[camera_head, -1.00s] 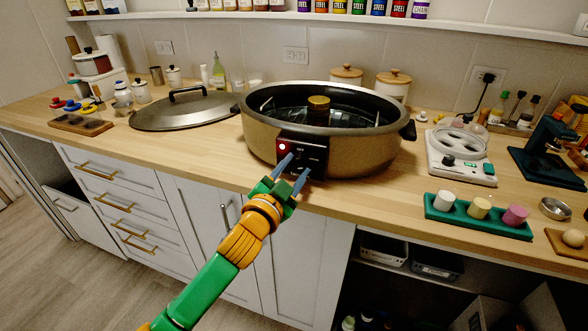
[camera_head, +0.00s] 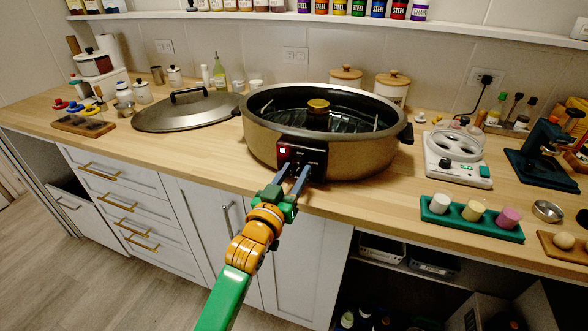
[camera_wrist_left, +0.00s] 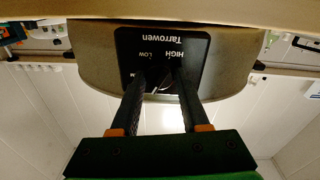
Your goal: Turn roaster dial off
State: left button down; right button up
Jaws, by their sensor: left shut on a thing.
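The roaster (camera_head: 365,150) is a wide bronze-coloured oval pan with a dark rim on the wooden counter. Its black control panel (camera_head: 300,148) faces me, with a red light (camera_head: 282,150) lit at its left. My left gripper (camera_head: 294,168) reaches up to the panel and is shut on the dark dial. In the left wrist view, the panel (camera_wrist_left: 190,46) appears upside down, with "LOW" and "HIGH" marks. There the fingertips (camera_wrist_left: 160,78) stand either side of the dial, which is dark and mostly hidden, so its setting cannot be read. My right gripper is out of view.
The roaster lid (camera_head: 188,110) lies on the counter left of the roaster. A green tray (camera_head: 470,226) with small cups and a white appliance (camera_head: 458,155) stand to the right. Canisters (camera_head: 391,86) stand behind. The counter's front edge runs below the panel.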

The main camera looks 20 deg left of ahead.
pick_arm(q)
jog(key=n+p, duration=0.2)
jog(key=n, duration=0.3)
jog(key=shift+y, duration=0.3)
jog(key=shift+n, duration=0.4)
jog(key=shift+c, duration=2)
grip_release()
jog(key=s, duration=0.7)
jog(key=shift+f, duration=0.3)
jog(key=shift+a, duration=0.1)
